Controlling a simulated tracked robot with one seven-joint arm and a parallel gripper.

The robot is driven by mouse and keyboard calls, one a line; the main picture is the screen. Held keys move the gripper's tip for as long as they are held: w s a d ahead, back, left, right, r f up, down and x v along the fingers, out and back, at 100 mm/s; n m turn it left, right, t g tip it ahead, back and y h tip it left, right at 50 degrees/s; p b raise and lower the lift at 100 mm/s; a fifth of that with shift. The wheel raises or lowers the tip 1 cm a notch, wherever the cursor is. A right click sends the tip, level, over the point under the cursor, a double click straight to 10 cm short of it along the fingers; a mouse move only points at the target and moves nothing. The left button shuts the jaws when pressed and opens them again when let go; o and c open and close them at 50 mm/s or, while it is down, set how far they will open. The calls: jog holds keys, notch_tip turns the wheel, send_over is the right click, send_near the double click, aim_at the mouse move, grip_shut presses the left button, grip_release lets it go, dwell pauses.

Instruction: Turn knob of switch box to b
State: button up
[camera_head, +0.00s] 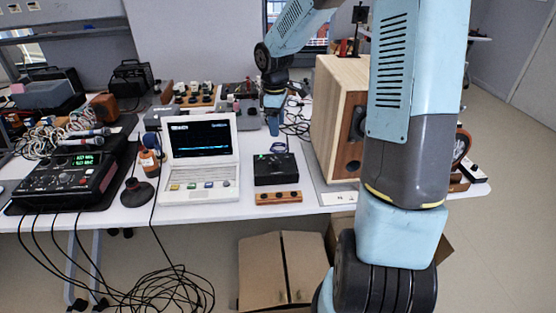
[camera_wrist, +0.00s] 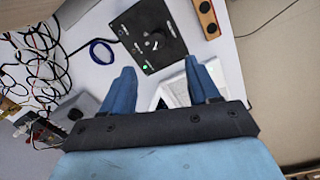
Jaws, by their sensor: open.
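The switch box is a flat black box (camera_head: 276,169) on the white table, right of the laptop. Small white marks surround the knob; the letters and the knob's setting are too small to read. My gripper (camera_head: 273,121) hangs above the table, behind the box in the head view. In the wrist view my gripper's (camera_wrist: 160,67) two blue fingers are wide apart, empty, and clear of the knob.
A laptop (camera_head: 198,191) stands left of the box, an orange button strip (camera_head: 279,197) lies in front, and a wooden speaker (camera_head: 340,78) stands to the right. A blue cable ring (camera_wrist: 101,51) lies beside the box. Cables and small devices crowd the table behind.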

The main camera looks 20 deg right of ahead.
aim_at(275, 161)
jog(key=shift+n+y, duration=0.3)
jog(key=shift+n, duration=0.2)
jog(key=f, duration=0.5)
jog(key=w+f, duration=0.1)
jog(key=f, duration=1)
jog(key=shift+w+f, duration=0.1)
jog(key=shift+w, duration=0.3)
